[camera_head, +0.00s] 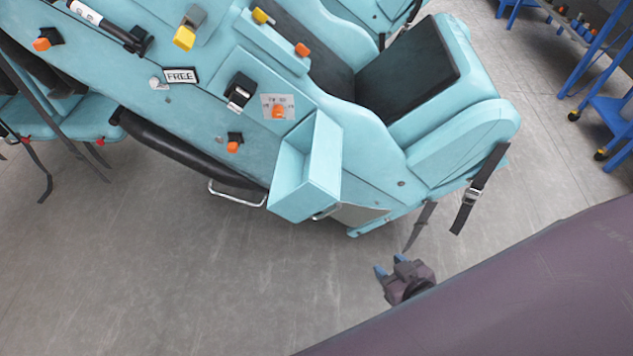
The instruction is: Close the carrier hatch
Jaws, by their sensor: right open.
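The light-blue carrier (200,110) fills the upper left of the head view, with its seat at the upper middle. A box-like light-blue hatch (305,200) stands out from its near side, tilted open, and its hollow inside shows. I take this to be the carrier hatch. My right gripper (389,265) is below and to the right of the hatch, over the bare floor. It is open and empty, apart from the hatch and the carrier. Its blue fingertips point up and left in the picture. My left gripper is not in view.
Black straps (478,190) hang from the seat's right end. A metal handle bar (235,199) and a black padded roll (185,155) run along the carrier's lower edge. Blue racks (605,100) stand at the upper right. The grey floor (150,270) below the carrier is clear.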

